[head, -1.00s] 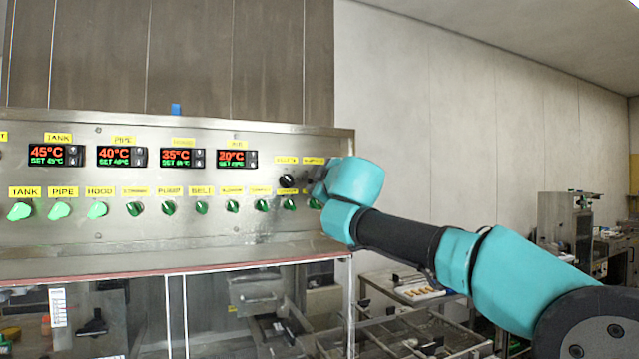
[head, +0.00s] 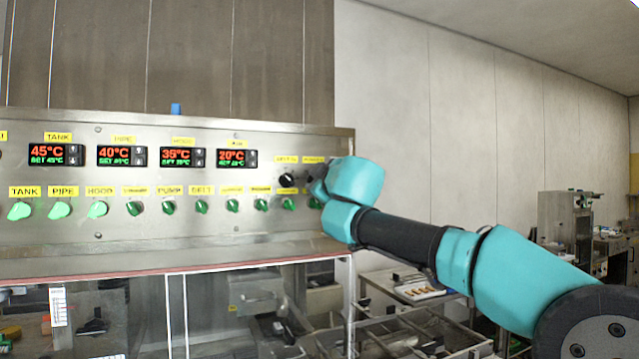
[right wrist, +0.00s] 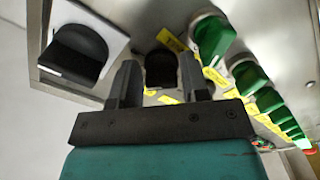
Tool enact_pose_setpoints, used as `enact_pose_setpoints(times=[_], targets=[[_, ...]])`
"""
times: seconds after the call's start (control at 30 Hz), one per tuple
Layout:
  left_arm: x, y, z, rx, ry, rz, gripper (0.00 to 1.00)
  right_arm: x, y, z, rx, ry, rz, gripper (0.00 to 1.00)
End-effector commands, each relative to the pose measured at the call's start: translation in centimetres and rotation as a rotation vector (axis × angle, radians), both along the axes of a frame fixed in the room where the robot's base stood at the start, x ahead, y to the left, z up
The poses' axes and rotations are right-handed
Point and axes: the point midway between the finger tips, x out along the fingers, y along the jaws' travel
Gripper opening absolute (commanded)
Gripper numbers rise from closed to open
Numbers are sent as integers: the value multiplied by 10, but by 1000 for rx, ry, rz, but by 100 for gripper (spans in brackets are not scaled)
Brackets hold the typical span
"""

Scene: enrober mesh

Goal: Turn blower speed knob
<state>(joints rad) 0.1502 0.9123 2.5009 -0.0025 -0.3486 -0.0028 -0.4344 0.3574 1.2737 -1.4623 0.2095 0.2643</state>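The steel control panel (head: 60,125) carries a row of green knobs and, at its right end, black knobs. One black knob (head: 287,180) shows plainly in the head view, left of my right gripper (head: 318,188). The gripper covers part of the panel's right end there. In the right wrist view my right gripper (right wrist: 157,60) has its two fingers apart, with a black knob (right wrist: 161,70) between the fingertips. A thin gap seems to show beside it, so contact is unclear. The labels there are too blurred to read. My left gripper is not in view.
In the right wrist view another black knob (right wrist: 75,52) on a pale square plate sits left of the fingers. A row of green knobs (right wrist: 213,38) recedes to the right. Clear guard panels (head: 180,310) stand below the control panel. Free space lies right of the panel.

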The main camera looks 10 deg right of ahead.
Motion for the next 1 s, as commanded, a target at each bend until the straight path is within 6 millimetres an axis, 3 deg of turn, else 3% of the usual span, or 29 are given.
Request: enact_pose_setpoints(times=[0.47,1.0], targets=[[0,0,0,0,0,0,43,0,1,0,-44,-10,1,43],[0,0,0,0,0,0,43,0,0,2,-399,-98,1,43]])
